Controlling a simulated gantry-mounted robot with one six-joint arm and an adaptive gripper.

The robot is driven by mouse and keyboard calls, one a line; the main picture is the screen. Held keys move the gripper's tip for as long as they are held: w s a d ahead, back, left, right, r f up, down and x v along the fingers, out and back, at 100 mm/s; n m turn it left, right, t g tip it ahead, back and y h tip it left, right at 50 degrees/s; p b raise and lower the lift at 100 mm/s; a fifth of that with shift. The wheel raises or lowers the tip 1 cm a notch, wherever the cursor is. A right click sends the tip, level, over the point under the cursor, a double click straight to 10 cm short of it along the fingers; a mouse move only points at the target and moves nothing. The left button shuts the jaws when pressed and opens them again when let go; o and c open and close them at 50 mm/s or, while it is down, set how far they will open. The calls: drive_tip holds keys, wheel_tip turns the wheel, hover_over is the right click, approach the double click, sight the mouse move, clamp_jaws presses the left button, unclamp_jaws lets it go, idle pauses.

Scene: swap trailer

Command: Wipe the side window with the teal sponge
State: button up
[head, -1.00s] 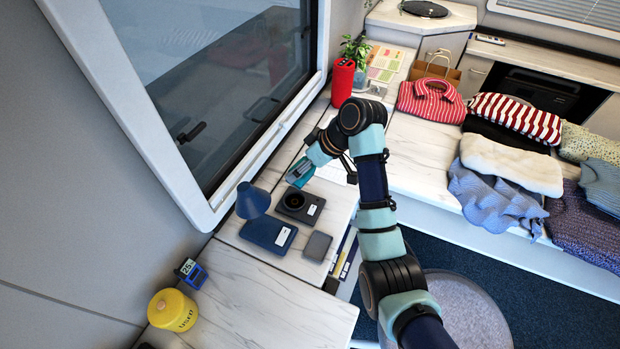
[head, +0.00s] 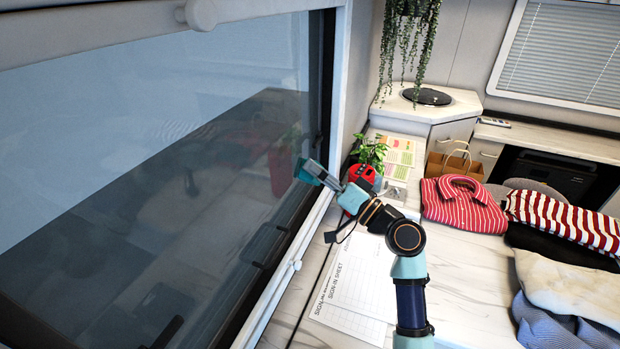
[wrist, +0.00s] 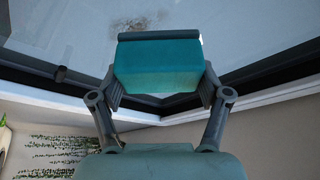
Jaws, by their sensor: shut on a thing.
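The teal sponge (head: 304,172) is held in my gripper (head: 318,174), up at the right edge of the side window (head: 130,140). In the wrist view the sponge (wrist: 158,68) sits between the two fingers, with a dark strip along its top. The window glass (wrist: 240,25) lies beyond it, with a dark speckled smudge (wrist: 138,24) just above the sponge and a faint pale patch by it. I cannot tell whether the sponge touches the glass.
A red container (head: 358,177) and a potted plant (head: 371,152) stand on the counter close behind my gripper. Sign-in sheets (head: 355,285) lie on the counter below. Folded clothes (head: 560,220) are at the right. A dark latch (head: 168,330) is on the window's lower edge.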

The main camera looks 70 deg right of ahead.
drive_tip(key=shift+w+p, duration=0.45)
drive_tip(key=shift+w, duration=2.5)
drive_tip(key=shift+w+b, duration=0.55)
drive_tip(key=shift+w, duration=0.45)
